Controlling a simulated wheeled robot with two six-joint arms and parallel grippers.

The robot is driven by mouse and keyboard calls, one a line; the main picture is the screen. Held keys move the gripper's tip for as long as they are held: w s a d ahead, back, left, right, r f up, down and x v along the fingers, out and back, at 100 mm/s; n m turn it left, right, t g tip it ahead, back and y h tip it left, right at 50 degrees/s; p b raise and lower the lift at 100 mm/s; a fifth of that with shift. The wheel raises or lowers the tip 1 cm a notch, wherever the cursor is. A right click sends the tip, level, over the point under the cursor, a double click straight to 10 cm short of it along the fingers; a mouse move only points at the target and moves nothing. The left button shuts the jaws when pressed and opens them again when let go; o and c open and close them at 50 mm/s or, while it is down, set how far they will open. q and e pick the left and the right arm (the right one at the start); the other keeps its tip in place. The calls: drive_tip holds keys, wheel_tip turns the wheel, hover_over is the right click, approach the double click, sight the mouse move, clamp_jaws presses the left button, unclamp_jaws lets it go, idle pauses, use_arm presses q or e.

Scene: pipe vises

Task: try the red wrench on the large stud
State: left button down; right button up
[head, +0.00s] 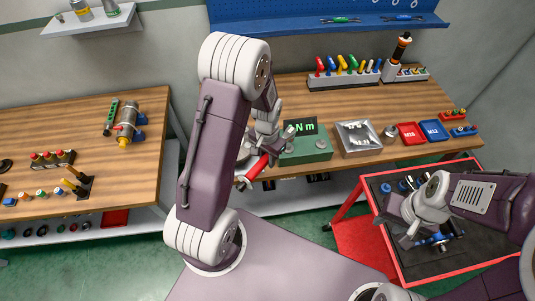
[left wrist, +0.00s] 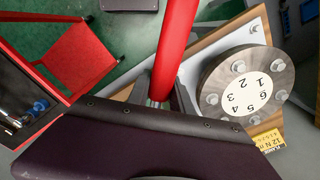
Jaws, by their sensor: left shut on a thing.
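My left gripper (left wrist: 160,98) is shut on the red wrench (left wrist: 176,45), whose thick red shaft runs up out of the left wrist view. In the head view the wrench's red part (head: 257,167) shows beside the left gripper, in front of the bench and partly behind my arm. The wrench's working end cannot be made out. In the left wrist view a round metal flange (left wrist: 283,72) with a numbered white dial and several bolts lies right of the wrench, apart from it. I cannot tell which stud is the large one. My right gripper (head: 396,228) is open over the red cart.
A green box with an "N m" display (head: 305,150) stands on the back bench, beside a silver tray (head: 357,138) and red (head: 411,133) and blue (head: 434,130) bins. A rack of coloured tools (head: 344,72) stands behind. A red cart (head: 468,256) holds blue parts. A left bench (head: 60,120) holds fittings.

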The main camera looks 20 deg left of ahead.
use_arm(q)
drive_tip(key=shift+d, duration=0.2)
drive_tip(key=shift+w+a, duration=0.1)
drive_tip(key=shift+a, duration=0.1)
drive_tip(key=shift+a+f, duration=0.2)
drive_tip(key=shift+f, duration=0.05)
drive_tip(key=shift+f+b, duration=0.65)
drive_tip(key=shift+f, duration=0.2)
drive_tip(key=shift+d+f+b, duration=0.2)
drive_tip(key=shift+f+b, duration=0.2)
drive_tip(key=shift+a, duration=0.15)
drive_tip(key=shift+p, duration=0.3)
